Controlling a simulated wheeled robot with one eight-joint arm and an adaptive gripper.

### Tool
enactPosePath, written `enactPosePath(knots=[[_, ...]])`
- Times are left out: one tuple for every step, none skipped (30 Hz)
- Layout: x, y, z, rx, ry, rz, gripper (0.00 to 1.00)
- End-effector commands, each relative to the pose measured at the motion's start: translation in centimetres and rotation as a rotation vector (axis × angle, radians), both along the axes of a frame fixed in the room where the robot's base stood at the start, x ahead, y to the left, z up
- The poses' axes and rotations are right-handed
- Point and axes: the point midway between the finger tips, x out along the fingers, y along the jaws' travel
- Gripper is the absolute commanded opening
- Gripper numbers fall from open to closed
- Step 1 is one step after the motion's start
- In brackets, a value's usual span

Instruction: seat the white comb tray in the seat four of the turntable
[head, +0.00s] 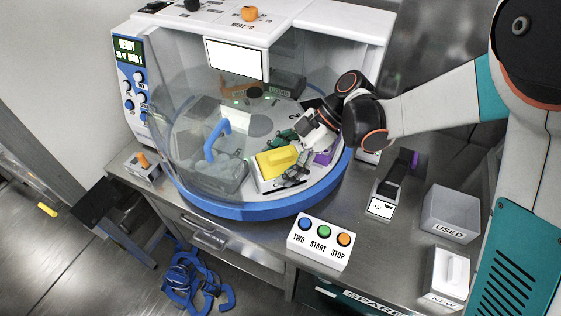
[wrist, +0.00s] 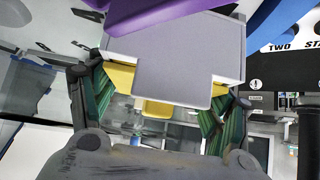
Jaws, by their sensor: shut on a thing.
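The white comb tray (wrist: 175,55) shows grey-white in the wrist view, a broad body with a narrower handle. My gripper (wrist: 160,105) is shut on it, green finger pads at both sides. Seat four and the tray's underside are hidden, so I cannot tell whether the tray touches the seat.
A purple piece (head: 324,157) lies close right of my gripper. The machine's clear cover with blue handle (head: 215,140) stands at the left. A button panel (head: 320,241), USED bin (head: 450,213) and NEW bin (head: 447,277) stand on the bench. Blue loops (head: 192,279) lie on the floor.

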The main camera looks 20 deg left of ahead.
Motion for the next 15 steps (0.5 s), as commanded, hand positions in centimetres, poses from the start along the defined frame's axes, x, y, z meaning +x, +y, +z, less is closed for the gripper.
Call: enactPosePath(knots=[[0.0,0.0,-0.2,0.000,0.000,0.000,0.43],[0.0,0.0,-0.3,0.000,0.000,0.000,0.43],[0.0,0.0,-0.4,0.000,0.000,0.000,0.43],[0.0,0.0,-0.4,0.000,0.000,0.000,0.43],[0.0,0.0,-0.5,0.000,0.000,0.000,0.43],[0.0,0.0,-0.6,0.000,0.000,0.000,0.43],[0.0,0.0,-0.7,0.000,0.000,0.000,0.43],[0.0,0.0,-0.7,0.000,0.000,0.000,0.43],[0.0,0.0,-0.8,0.000,0.000,0.000,0.43],[0.0,0.0,-0.9,0.000,0.000,0.000,0.43],[0.0,0.0,-0.9,0.000,0.000,0.000,0.43],[0.0,0.0,-1.0,0.000,0.000,0.000,0.43],[0.0,0.0,-1.1,0.000,0.000,0.000,0.43],[0.0,0.0,-1.2,0.000,0.000,0.000,0.43],[0.0,0.0,-1.3,0.000,0.000,0.000,0.43]])
